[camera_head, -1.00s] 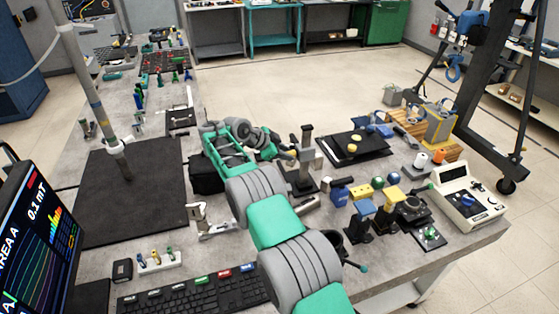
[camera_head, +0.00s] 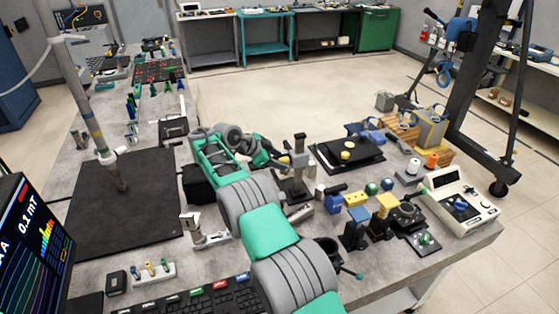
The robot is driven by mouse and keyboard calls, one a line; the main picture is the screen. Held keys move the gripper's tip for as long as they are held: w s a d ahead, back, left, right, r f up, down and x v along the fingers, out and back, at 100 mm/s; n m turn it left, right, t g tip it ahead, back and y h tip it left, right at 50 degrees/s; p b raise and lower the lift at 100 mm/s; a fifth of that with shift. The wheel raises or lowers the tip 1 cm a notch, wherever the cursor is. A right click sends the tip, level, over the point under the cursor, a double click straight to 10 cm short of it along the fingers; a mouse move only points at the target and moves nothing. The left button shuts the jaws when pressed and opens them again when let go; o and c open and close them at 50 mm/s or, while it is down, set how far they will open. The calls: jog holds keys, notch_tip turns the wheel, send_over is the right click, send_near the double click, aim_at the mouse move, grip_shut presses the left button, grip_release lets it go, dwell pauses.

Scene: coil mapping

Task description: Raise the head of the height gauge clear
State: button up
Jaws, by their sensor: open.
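The height gauge (camera_head: 299,148) stands upright on the bench, near the middle of the head view. It has a grey column on a dark base, with a grey block, seemingly its head, partway up the column. My arm reaches out from the bottom of the picture, and my gripper (camera_head: 284,161) is at the left side of the gauge, close to the head. The gripper is open. The fingers are small and partly merge with the gauge, so I cannot tell whether they touch or straddle the head.
A black plate (camera_head: 338,160) with a yellow disc lies behind the gauge to the right. Yellow-topped blocks (camera_head: 357,214) and a cream meter (camera_head: 457,202) stand at right. A dark mat (camera_head: 140,222) with a tall pole (camera_head: 90,110) lies left. A keyboard (camera_head: 205,300) is in front.

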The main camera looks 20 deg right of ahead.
jog(key=w+v, duration=0.1)
jog(key=v, duration=0.6)
jog(key=shift+s, duration=0.45)
jog(key=s+a+r+n+t+y, duration=0.3)
jog(key=s+a+r+n+y, duration=0.1)
jog(key=s+r+n, duration=0.7)
jog(key=s+a+f+n+y, duration=0.1)
jog(key=s+a+f+n, duration=0.1)
jog(key=s, duration=0.5)
jog(key=s+a+f+n+y+b, duration=0.1)
jog(key=s+a+n, duration=0.3)
jog(key=s, duration=0.4)
jog(key=s+a+f+n+y, duration=0.3)
jog(key=s+a+f, duration=0.1)
jog(key=s, duration=0.4)
jog(key=shift+a+b, duration=0.4)
jog(key=shift+a, duration=0.05)
jog(key=shift+s, duration=0.1)
